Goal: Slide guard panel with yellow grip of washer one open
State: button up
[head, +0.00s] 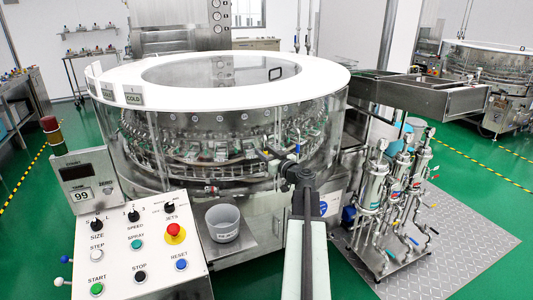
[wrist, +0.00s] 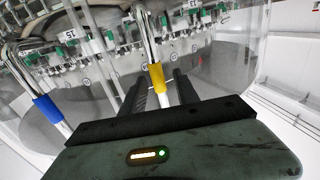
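Washer one (head: 215,95) is a round machine with a white ring top and clear curved guard panels. In the wrist view, a metal bar handle with a yellow grip (wrist: 156,77) stands on the clear guard panel (wrist: 225,65). My gripper (wrist: 160,90) has its dark ribbed fingers apart, one on each side of the handle near the yellow grip. I cannot tell whether either finger touches it. In the head view my gripper (head: 283,160) is at the washer's front right, and my arm hides part of the panel there.
A second handle with a blue grip (wrist: 48,108) stands left of the yellow one. A control console (head: 140,245) and a grey bucket (head: 222,222) are at the front left. Steel filter cylinders (head: 374,187) stand on a metal plate at the right. Green floor lies around the machine.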

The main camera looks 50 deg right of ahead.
grip_shut()
jog(key=shift+a, duration=0.1)
dwell(1.2)
